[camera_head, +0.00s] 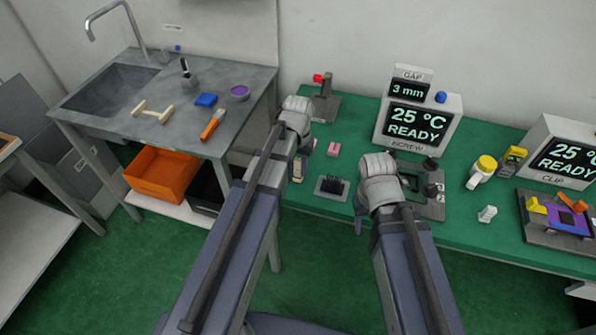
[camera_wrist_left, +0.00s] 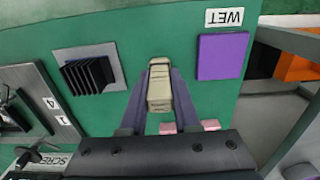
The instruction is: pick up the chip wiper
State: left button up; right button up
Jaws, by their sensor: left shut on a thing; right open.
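The likely chip wiper is a beige block-shaped piece (camera_wrist_left: 159,88), seen in the middle of the left wrist view. My left gripper (camera_wrist_left: 160,76) is shut on it, one finger on each side. In the head view the held piece (camera_head: 298,172) shows small, below my left wrist at the left end of the green bench, and the fingers are partly hidden by the arm. I cannot tell whether it touches the bench. My right gripper (camera_head: 358,222) is open near the front edge of the bench, apart from the wiper.
A black slotted rack (camera_wrist_left: 88,75) stands beside the wiper. A purple pad (camera_wrist_left: 222,56) by a WET label lies on its other side. Pink blocks (camera_wrist_left: 210,125) are close by. The screw display (camera_head: 418,120) stands behind. A sink counter (camera_head: 90,125) is at the left.

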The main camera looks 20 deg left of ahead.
pick_arm(q)
grip_shut()
jog(key=shift+r, duration=0.1)
notch_tip(320, 180, up, 10)
jog(key=p, duration=1)
jog(key=shift+o, duration=0.4)
grip_release()
grip_shut()
